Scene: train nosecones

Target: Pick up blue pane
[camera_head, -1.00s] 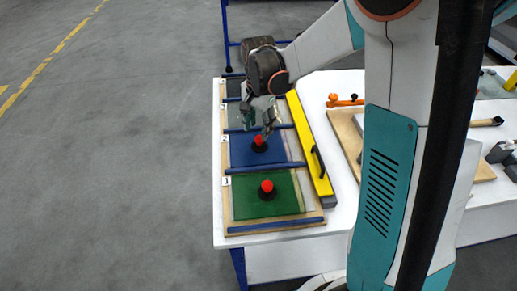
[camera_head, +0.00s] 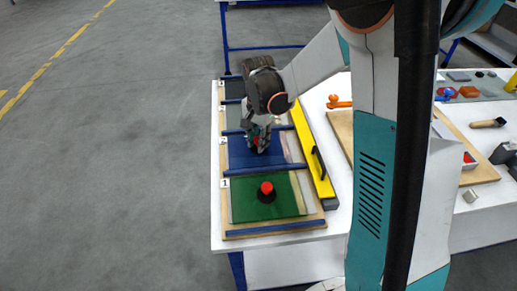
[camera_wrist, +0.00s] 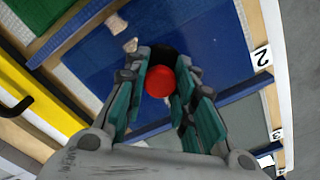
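The blue pane (camera_head: 240,154) lies flat on the wooden board in the slot labelled 2, and it fills much of the wrist view (camera_wrist: 125,55). A red-topped knob with a black base (camera_wrist: 160,80) stands on it. My gripper (camera_head: 258,146) is right over this knob. In the wrist view my gripper (camera_wrist: 160,90) has its teal-padded fingers apart, one on each side of the red top. A gap shows between the fingers and the knob's top. Whether they touch lower down is hidden.
A green pane (camera_head: 245,198) with its own red knob lies in slot 1, nearer the front. Blue bars (camera_head: 265,172) separate the slots. A yellow level with a black handle (camera_head: 310,150) lies along the board's right side. Another wooden board (camera_head: 468,150) and tools are further right.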

